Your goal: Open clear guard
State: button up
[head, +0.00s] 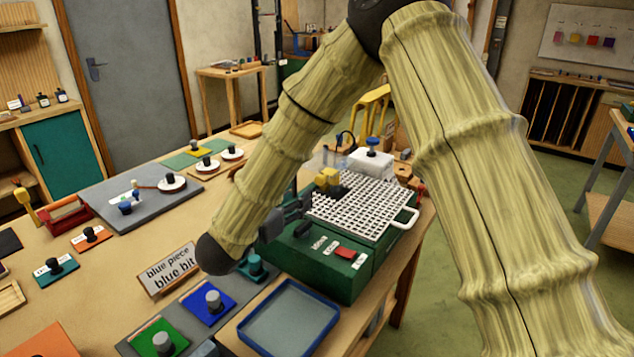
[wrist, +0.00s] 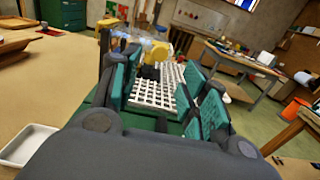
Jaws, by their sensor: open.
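The green machine (head: 320,258) has a white grid top (head: 358,207), with a small yellow and black head (head: 328,180) on it. The clear guard is hard to make out; a faint, see-through shape (head: 327,160) shows behind the yellow head, and a pale bluish patch appears there in the wrist view. My gripper (wrist: 160,98) is open, its teal-padded fingers either side of the white grid (wrist: 158,92) and yellow head (wrist: 157,52) in the wrist view. In the head view my gripper (head: 287,215) is at the machine's left side, partly hidden by my arm.
A sign reading "blue piece blue bit" (head: 167,268) stands left of the machine. A blue-rimmed tray (head: 290,318) and blue (head: 208,303) and green (head: 158,338) pads lie in front. A white box with a blue knob (head: 371,162) is behind.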

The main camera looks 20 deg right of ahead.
aim_at(318, 180)
jog(key=p+x, duration=0.3)
jog(key=x, duration=0.7)
jog(key=shift+w+d+p, duration=0.1)
jog(key=shift+d+p, duration=0.1)
jog(key=shift+p, duration=0.15)
jog(key=shift+c, duration=0.4)
grip_shut()
